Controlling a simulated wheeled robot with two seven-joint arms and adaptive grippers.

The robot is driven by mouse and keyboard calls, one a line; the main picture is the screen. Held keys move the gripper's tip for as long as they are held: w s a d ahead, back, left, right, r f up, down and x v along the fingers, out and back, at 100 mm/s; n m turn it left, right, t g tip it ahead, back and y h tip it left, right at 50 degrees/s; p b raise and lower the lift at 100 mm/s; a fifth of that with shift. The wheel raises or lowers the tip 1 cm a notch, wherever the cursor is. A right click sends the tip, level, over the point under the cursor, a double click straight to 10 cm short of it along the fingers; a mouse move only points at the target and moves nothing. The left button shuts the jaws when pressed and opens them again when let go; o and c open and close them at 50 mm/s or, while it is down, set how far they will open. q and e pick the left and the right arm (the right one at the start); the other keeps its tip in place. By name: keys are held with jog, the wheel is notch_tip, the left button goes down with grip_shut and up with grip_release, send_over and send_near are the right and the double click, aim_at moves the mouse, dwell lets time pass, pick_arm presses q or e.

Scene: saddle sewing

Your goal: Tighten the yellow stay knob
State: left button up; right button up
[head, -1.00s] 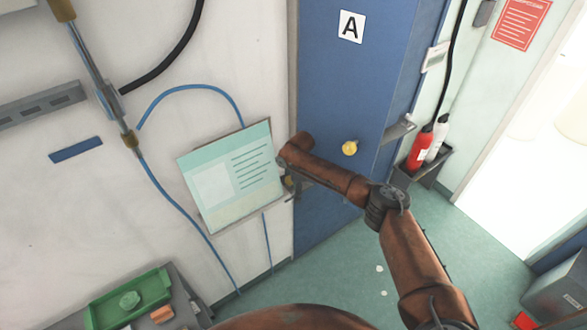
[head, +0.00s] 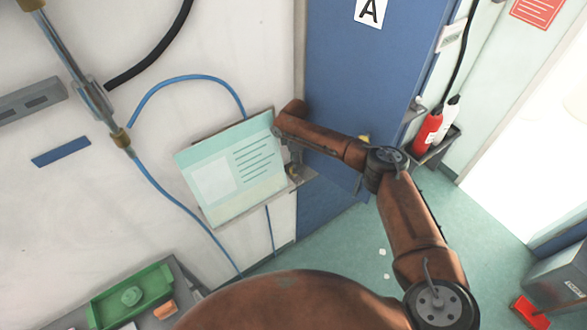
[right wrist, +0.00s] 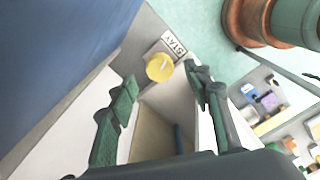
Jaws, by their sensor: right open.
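The yellow stay knob (right wrist: 159,67) is a round disc with a pale line on its face, on a grey plate beside a STAY label (right wrist: 174,44). In the right wrist view it lies beyond my right gripper (right wrist: 160,84), whose two dark green fingers are spread and empty. The knob sits ahead of the gap, nearer the left fingertip, and nothing grips it. In the head view my right gripper (head: 295,158) is small, by the right edge of a document board; the knob is hard to make out there. My left gripper is not in view.
A blue door (head: 345,80) with an A sign stands right of the board (head: 230,168). A yellow door knob (head: 364,139) is partly behind my arm. A blue hose (head: 185,78) loops on the wall. Fire extinguishers (head: 428,132) stand at right. A green tray (head: 130,298) is lower left.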

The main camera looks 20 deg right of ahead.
notch_tip(320, 180, down, 4)
jog(key=shift+b, duration=1.05)
jog(key=shift+a, duration=0.1)
jog(key=c, duration=1.1)
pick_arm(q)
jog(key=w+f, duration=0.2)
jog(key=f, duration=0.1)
